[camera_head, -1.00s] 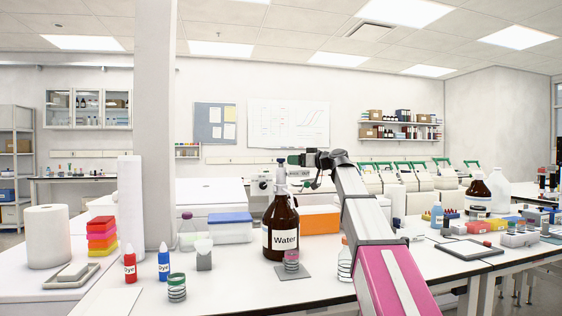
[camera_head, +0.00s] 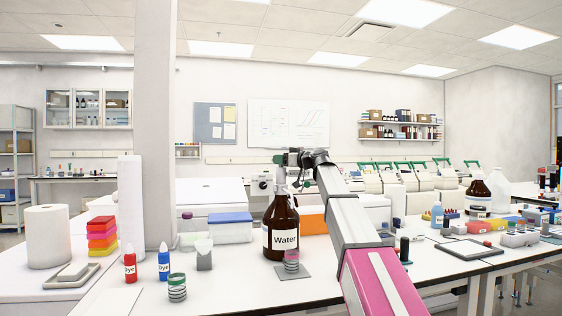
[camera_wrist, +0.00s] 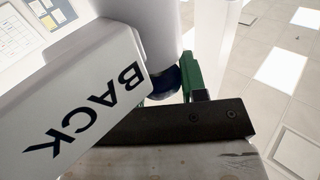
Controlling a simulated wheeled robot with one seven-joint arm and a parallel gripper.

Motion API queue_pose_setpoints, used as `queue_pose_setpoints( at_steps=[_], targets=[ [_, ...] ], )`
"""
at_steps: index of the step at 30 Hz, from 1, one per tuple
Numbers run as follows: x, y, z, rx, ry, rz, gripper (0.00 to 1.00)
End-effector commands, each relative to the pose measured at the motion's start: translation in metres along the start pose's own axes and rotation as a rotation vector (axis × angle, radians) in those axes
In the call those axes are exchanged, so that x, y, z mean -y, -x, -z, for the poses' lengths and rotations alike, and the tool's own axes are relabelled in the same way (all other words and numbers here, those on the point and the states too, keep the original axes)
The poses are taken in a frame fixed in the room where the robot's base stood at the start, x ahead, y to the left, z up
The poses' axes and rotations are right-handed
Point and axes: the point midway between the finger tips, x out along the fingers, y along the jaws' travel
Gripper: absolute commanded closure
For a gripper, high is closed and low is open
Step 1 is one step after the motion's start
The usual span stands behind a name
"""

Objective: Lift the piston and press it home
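The brown bottle labelled "Water" (camera_head: 281,228) stands upright on the bench. A pale dispenser head with the piston (camera_head: 281,178) rises from its neck. My gripper (camera_head: 281,158) is at the top of the piston, reaching in from the right, and hides the piston's knob in the head view. In the wrist view, my green fingers (camera_wrist: 175,88) show on either side of a dark blue round part (camera_wrist: 165,79), which looks like the knob. I cannot tell whether they touch it. A dark bar and a white block marked "BACK" cover much of that view.
A small pink-banded tube (camera_head: 291,261) stands on a grey pad before the bottle. A blue-lidded box (camera_head: 230,228) and an orange box (camera_head: 312,220) are behind. Red (camera_head: 130,266) and blue (camera_head: 164,264) dye bottles stand left.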

Motion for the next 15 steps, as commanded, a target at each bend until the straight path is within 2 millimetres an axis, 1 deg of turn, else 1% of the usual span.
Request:
queue_pose_setpoints(
  at_steps=[1,2,5,8,11,15],
  targets=[
    [0.0,0.0,0.0,0.0,0.0,0.0,0.95],
    [0.0,0.0,0.0,0.0,0.0,0.0,1.0],
    [0.0,0.0,0.001,0.0,0.0,0.0,1.0],
    [-0.001,0.0,0.008,-0.001,0.001,0.0,1.0],
    [-0.001,-0.001,0.023,-0.002,0.003,0.001,1.0],
    [-0.001,-0.001,0.049,-0.002,0.003,0.001,1.0]
  ],
)
